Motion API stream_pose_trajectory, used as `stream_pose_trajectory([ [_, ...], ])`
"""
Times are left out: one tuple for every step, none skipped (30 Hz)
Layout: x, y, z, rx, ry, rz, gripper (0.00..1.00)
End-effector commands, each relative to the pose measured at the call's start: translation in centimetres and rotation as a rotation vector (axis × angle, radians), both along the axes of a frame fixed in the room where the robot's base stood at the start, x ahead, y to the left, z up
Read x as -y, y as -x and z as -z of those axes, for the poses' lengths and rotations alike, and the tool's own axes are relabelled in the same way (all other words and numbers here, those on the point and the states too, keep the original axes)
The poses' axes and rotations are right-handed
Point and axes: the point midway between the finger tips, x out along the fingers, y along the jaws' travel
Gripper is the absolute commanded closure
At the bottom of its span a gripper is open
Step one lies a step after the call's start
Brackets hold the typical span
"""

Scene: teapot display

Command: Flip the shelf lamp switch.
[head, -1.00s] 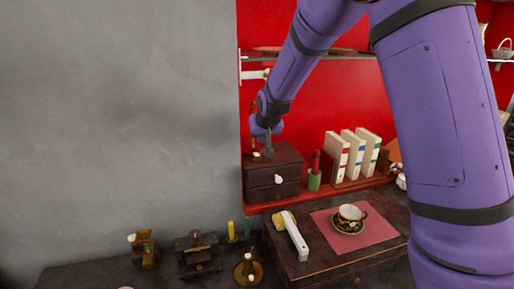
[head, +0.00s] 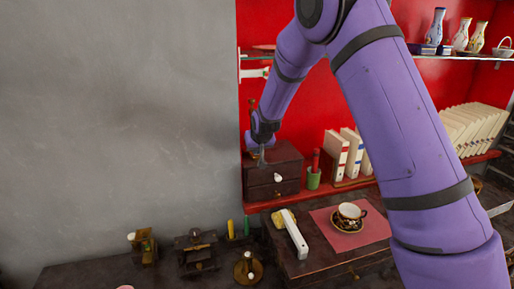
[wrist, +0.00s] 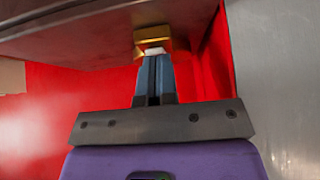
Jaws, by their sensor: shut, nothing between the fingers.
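A small brass fitting with a white piece, which looks like the lamp switch (wrist: 153,43), is straight ahead of my fingers in the wrist view. It sits by the edge of a dark surface. My gripper (wrist: 154,60) is shut and empty, with its fingertips at the lower edge of the white piece. I cannot tell whether they touch it. In the head view my gripper (head: 261,162) points down at the top of a dark two-drawer box (head: 288,160), near its left end. The switch is not clear there, behind my fingers.
The grey wall (head: 120,110) is close on the left. A glass shelf (head: 470,57) with vases is at upper right. A green cup (head: 313,179) and binders (head: 346,155) stand right of the box. A teacup (head: 350,211) on a pink mat (head: 330,240) sits below.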

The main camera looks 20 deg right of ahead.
Motion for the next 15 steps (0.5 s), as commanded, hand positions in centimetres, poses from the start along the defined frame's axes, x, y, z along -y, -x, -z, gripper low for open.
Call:
stream_pose_trajectory([
  [0.00, 0.00, 0.00, 0.000, 0.000, 0.000, 1.00],
  [0.00, 0.01, -0.01, 0.000, 0.000, 0.000, 1.00],
  [0.00, 0.01, -0.01, 0.000, 0.000, 0.000, 1.00],
  [0.00, 0.01, -0.01, 0.000, 0.000, 0.000, 1.00],
  [0.00, 0.01, -0.01, 0.000, 0.000, 0.000, 1.00],
  [0.00, 0.02, 0.01, 0.001, 0.000, 0.000, 1.00],
  [0.00, 0.03, 0.03, 0.003, 0.000, 0.000, 1.00],
  [-0.01, 0.05, 0.09, 0.007, 0.000, 0.000, 1.00],
  [-0.02, 0.07, 0.19, 0.015, 0.000, 0.000, 1.00],
  [-0.02, 0.12, 0.30, 0.023, 0.000, 0.000, 1.00],
  [-0.03, 0.15, 0.41, 0.035, 0.000, 0.000, 1.00],
  [-0.03, 0.25, 0.61, 0.052, 0.000, 0.000, 1.00],
  [-0.03, 0.33, 0.77, 0.066, 0.000, 0.000, 1.00],
  [-0.03, 0.37, 0.90, 0.082, 0.000, 0.000, 1.00],
  [-0.01, 0.27, 0.77, 0.087, 0.000, 0.000, 1.00],
])
